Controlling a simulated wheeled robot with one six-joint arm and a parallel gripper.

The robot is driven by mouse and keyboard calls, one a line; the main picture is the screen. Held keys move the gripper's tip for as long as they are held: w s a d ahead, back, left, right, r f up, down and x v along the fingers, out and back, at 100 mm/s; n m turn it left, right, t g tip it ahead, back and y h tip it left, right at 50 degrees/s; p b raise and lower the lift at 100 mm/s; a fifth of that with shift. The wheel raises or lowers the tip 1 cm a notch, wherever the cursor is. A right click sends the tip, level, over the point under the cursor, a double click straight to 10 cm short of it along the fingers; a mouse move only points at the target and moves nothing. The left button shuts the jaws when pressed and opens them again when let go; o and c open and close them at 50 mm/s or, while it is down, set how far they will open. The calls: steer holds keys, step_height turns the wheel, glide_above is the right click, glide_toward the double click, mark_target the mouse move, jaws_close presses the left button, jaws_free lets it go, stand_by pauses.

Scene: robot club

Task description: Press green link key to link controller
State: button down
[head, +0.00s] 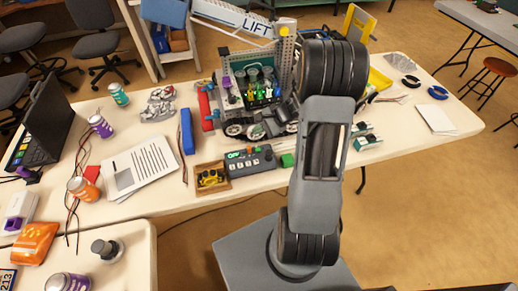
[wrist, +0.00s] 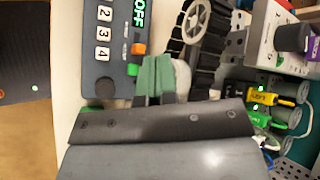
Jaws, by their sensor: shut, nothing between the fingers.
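The controller (head: 250,163) is a dark grey box on the table in front of the wheeled machine. Its display shows OFF in green, and the wrist view shows its numbered white keys (wrist: 103,33), an orange key (wrist: 138,48) and a black knob (wrist: 107,86). The small green link key (wrist: 132,69) sits just past the orange key. My gripper (wrist: 155,80) is shut and empty, its green fingertips right beside the green key in the wrist view. Whether they touch it or hover above, I cannot tell. In the head view the gripper is hard to make out near the machine's wheels.
The wheeled machine (head: 230,92) stands close behind the controller. A blue bar (head: 187,131) and printed sheet (head: 140,167) lie further left.

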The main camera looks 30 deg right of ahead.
mark_target(259, 151)
steer(key=shift+f, duration=0.1)
step_height(259, 151, down, 9)
steer(key=b, duration=0.6)
steer(key=shift+r, duration=0.2)
steer(key=shift+f+b, duration=0.1)
steer(key=shift+b, duration=0.3)
stand_by(1.7)
